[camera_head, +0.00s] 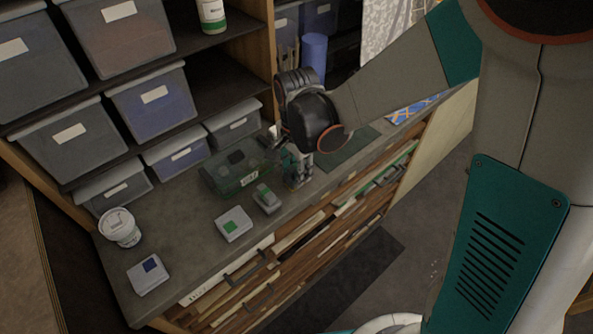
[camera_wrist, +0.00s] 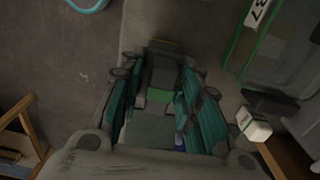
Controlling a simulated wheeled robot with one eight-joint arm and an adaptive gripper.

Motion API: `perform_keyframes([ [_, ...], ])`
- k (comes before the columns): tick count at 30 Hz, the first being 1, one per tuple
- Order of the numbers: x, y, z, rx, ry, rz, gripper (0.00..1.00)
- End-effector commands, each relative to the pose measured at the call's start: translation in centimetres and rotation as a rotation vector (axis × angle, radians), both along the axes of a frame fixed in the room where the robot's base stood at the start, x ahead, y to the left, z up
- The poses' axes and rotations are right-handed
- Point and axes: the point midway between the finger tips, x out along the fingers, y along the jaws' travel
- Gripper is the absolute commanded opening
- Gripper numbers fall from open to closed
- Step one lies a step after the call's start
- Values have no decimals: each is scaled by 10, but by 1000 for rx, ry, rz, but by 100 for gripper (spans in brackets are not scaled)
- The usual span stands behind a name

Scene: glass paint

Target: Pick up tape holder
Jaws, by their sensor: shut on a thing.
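My gripper (camera_head: 297,178) is low over the counter, just right of the green see-through case. In the wrist view my gripper (camera_wrist: 160,82) has its fingers closed on a dark grey block-like thing with a green band, which looks like the tape holder (camera_wrist: 163,66). Its lower part is hidden between the fingers. In the head view the held thing is mostly hidden by my gripper, and I cannot tell whether it touches the counter.
The green case (camera_head: 228,180) lies left of my gripper. A grey-and-green object (camera_head: 267,199), a white box with a green square (camera_head: 233,224), a white tub (camera_head: 119,228) and a box with a blue square (camera_head: 148,275) stand on the counter (camera_head: 185,222). Shelved bins are behind.

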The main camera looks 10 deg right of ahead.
Motion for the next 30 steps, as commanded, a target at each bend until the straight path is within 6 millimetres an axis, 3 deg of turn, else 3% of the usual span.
perform_keyframes([
  [8,0,0,37,0,0,0,5],
  [21,0,0,142,0,0,0,5],
  [30,0,0,186,0,0,0,5],
])
